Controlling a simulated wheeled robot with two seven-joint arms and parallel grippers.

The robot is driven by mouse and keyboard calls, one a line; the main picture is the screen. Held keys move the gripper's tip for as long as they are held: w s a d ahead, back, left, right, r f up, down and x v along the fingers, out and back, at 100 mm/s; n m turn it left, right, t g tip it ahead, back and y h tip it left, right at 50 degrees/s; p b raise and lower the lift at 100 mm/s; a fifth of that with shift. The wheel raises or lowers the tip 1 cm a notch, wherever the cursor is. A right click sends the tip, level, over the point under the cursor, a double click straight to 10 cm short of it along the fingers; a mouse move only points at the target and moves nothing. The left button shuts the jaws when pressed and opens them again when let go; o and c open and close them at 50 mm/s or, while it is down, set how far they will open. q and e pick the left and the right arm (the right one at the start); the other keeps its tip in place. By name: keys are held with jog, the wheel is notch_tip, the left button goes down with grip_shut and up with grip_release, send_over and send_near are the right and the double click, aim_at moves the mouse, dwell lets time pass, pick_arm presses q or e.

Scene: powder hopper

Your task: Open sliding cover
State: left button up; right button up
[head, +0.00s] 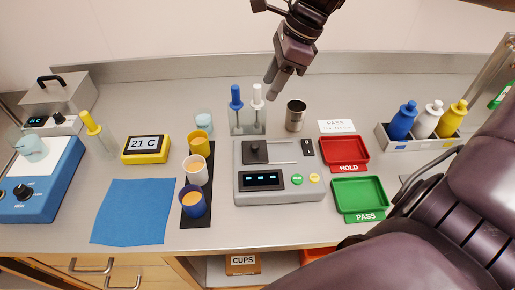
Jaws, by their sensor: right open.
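The sliding cover (255,152) is a dark square plate with a round knob, at the upper left of the grey machine (240,187). Thin rails run from it to the right across the machine's top. The cover sits at the left end of these rails. My right gripper (272,98) is open and empty, above and behind the machine, up and slightly right of the cover and apart from it. Its fingers point down and left. My left gripper is not in view.
Behind the machine stand a rack (247,128) with blue and white handled tools and a metal cup (295,115). Cups on a black strip (196,221) stand left. Red (343,161) and green (358,205) trays lie right. One of my arm links covers the lower right.

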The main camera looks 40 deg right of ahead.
jog(key=b, duration=0.8)
send_near(256, 144)
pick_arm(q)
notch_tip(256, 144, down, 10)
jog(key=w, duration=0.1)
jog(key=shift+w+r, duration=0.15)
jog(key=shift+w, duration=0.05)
pick_arm(e)
jog(key=x, duration=0.8)
jog(key=shift+c, duration=0.2)
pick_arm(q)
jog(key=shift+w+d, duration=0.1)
pick_arm(e)
grip_shut()
